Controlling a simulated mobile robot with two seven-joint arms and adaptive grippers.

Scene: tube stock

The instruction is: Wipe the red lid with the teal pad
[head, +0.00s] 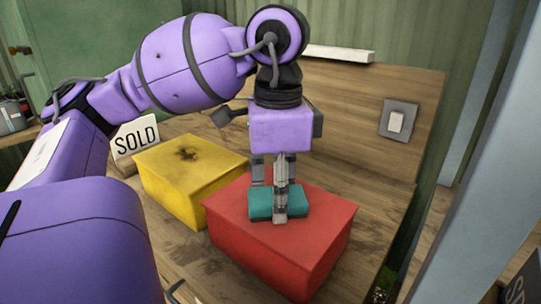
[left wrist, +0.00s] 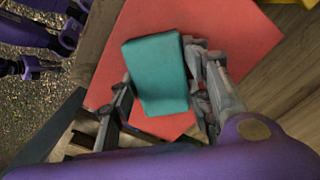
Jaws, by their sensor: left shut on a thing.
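The red lid (head: 322,222) is the top of a red box at the front of the wooden table, and it also shows in the left wrist view (left wrist: 248,40). The teal pad (head: 259,204) is at the lid's upper surface, near its middle; I cannot tell whether it presses on the lid. My left gripper (head: 280,215) points straight down over the lid and is shut on the pad. In the left wrist view the pad (left wrist: 158,72) sits between the two fingers. The lid under the pad is hidden. My right gripper is not identifiable in the head view.
A yellow box (head: 190,178) with a dark smudge on top stands left of the red one. A SOLD sign (head: 136,137) stands behind it. A wooden back panel with a switch (head: 397,119) rises behind. Bare table (head: 368,205) lies right of the red box.

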